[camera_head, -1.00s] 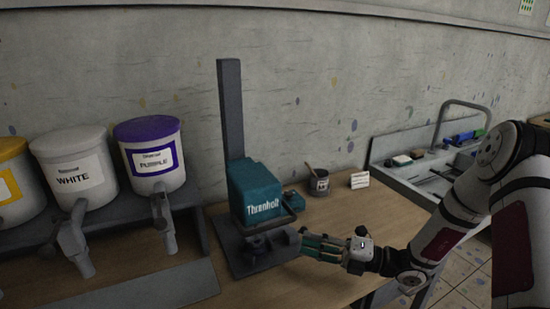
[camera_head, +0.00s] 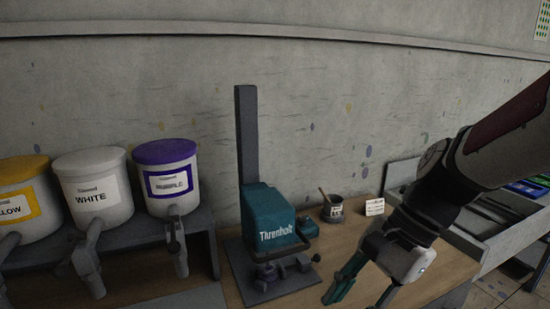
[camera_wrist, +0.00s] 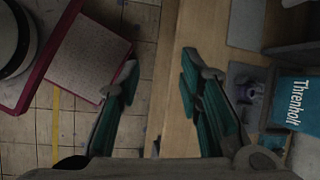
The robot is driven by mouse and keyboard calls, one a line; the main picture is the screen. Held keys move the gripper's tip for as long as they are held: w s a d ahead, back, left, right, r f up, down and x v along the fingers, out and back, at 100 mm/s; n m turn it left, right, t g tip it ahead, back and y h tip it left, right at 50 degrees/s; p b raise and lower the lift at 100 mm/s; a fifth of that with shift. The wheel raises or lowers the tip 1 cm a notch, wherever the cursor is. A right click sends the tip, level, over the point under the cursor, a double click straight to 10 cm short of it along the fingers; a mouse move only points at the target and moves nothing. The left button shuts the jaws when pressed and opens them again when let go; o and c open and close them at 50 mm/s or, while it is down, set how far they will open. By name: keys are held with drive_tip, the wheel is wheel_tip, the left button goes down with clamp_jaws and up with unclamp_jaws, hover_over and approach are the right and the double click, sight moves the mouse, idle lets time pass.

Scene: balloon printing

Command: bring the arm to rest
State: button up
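My gripper (camera_head: 361,291) is open with nothing between its teal fingers. In the head view it hangs fingers-down at the lower right, over the front part of the wooden table (camera_head: 205,294) and to the right of the teal Threnholt machine (camera_head: 268,222). In the wrist view the gripper (camera_wrist: 158,80) also shows with its fingers wide apart, above the table edge and the tiled floor. The Threnholt machine (camera_wrist: 297,103) is at the right of that view, apart from the fingers. My arm comes in from the upper right of the head view.
Yellow (camera_head: 22,205), white (camera_head: 92,195) and purple (camera_head: 167,180) paint dispensers stand on a grey rack at the left. A dark cup (camera_head: 334,213) with a stick and a small white card (camera_head: 375,207) stand behind the gripper.

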drive_tip(key=s+d+r+n+t+h, duration=0.5)
drive_tip(key=s+d+r+n+t, duration=0.1)
drive_tip(key=n, duration=0.5)
drive_tip(key=shift+s+d+r+t+h, duration=0.2)
drive_tip(key=shift+d+r+t+h, duration=0.15)
drive_tip(key=shift+d+r, duration=0.55)
drive_tip(key=shift+a+r, duration=0.15)
idle(0.6)
